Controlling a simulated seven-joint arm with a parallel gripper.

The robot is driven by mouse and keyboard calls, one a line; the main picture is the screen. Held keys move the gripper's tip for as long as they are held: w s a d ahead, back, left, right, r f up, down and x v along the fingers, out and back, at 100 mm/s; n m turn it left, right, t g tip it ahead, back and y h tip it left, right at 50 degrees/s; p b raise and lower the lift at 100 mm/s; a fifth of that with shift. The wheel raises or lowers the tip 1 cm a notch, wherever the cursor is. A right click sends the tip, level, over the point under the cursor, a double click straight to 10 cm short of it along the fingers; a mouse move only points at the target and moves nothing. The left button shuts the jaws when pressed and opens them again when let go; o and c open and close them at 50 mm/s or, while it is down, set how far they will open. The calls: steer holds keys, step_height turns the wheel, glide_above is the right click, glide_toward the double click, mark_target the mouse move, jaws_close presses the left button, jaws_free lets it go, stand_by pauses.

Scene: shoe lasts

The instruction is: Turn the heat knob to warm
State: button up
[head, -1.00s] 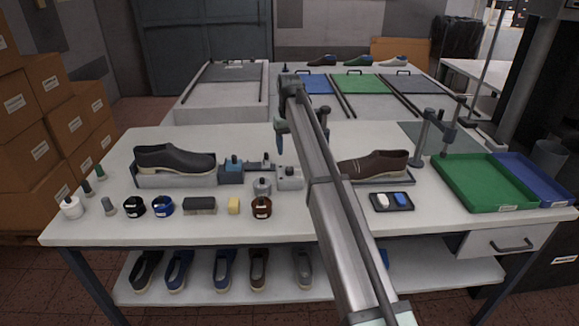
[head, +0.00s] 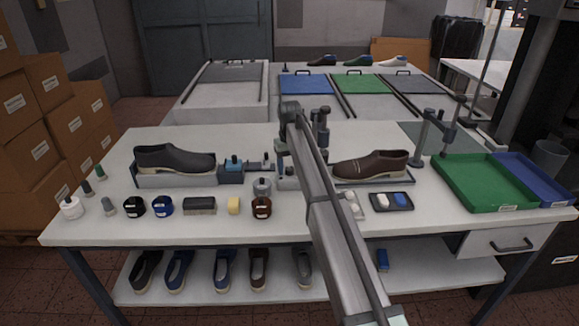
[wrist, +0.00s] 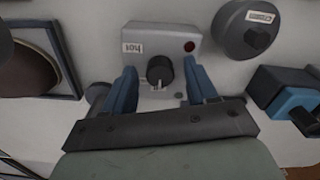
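The heat knob (wrist: 160,70) is a black round dial with a pale pointer mark, on the face of a light grey box (wrist: 139,33). In the wrist view the pointer is toward the bottom of the picture. The box has a small blurred label (wrist: 132,47) and a red round light (wrist: 190,46). My gripper (wrist: 161,77) is open, its blue fingers on either side of the knob with a visible gap on each side. In the head view my gripper (head: 282,160) is over the box (head: 287,184), which my arm mostly hides.
A round grey container (wrist: 246,27) and a blue-and-black device (wrist: 287,98) are close beside the box. A brown shoe (head: 371,164) stands right of my arm, a dark shoe (head: 174,159) far left. Jars and a brush (head: 200,205) line the table front.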

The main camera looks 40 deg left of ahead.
steer(key=c, duration=1)
steer(key=shift+m, duration=0.4)
steer(key=m, duration=0.5)
steer(key=shift+m, duration=0.3)
steer(key=m, duration=0.5)
steer(key=shift+m, duration=0.3)
steer(key=o, duration=1.1)
steer(key=shift+c, duration=0.2)
